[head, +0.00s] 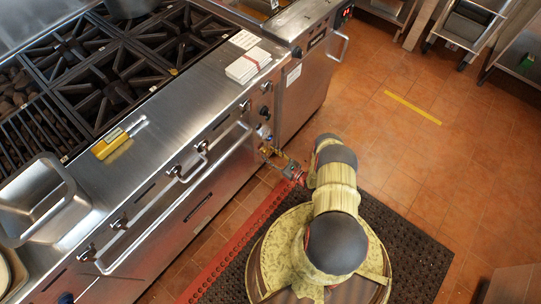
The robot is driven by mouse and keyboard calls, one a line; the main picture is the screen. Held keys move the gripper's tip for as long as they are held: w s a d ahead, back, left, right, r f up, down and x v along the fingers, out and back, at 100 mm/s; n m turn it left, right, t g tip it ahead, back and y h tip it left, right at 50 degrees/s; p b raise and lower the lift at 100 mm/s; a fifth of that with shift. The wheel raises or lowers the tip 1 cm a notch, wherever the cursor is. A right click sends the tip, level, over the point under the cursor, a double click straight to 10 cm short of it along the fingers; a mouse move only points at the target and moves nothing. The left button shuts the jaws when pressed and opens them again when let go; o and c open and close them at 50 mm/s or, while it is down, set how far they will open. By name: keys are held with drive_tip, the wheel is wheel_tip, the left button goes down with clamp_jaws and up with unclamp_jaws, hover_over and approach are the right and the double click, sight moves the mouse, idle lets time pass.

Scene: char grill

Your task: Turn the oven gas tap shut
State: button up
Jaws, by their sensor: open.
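My gripper (275,157) is small in the head view, low beside the right end of the range front, and its jaws are open. A small brassy yellow fitting (266,150), which looks like the oven gas tap, is at the fingertips, close to the range front. I cannot tell whether the fingers touch it or stand around it. The tap's handle and its angle are too small and partly hidden to make out. A pale bluish round part (263,131) sits just above it on the range front.
The steel range (185,105) has knobs and long handles (150,232) along its front. A yellow tool (110,145), a steel pan (45,200) and a white stack (248,65) lie on top. A dark mat (405,245) lies under my base. Tiled floor (440,160) at right is clear.

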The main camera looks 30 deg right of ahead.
drive_tip(key=shift+c, duration=0.2)
drive_tip(key=c, duration=1.1)
drive_tip(key=shift+m, duration=0.3)
drive_tip(key=shift+a+r+m, duration=0.1)
drive_tip(key=shift+m, duration=4.2)
drive_tip(key=shift+a+r+m, duration=0.1)
drive_tip(key=shift+m, duration=4.2)
drive_tip(key=shift+f, duration=0.1)
drive_tip(key=o, duration=1.1)
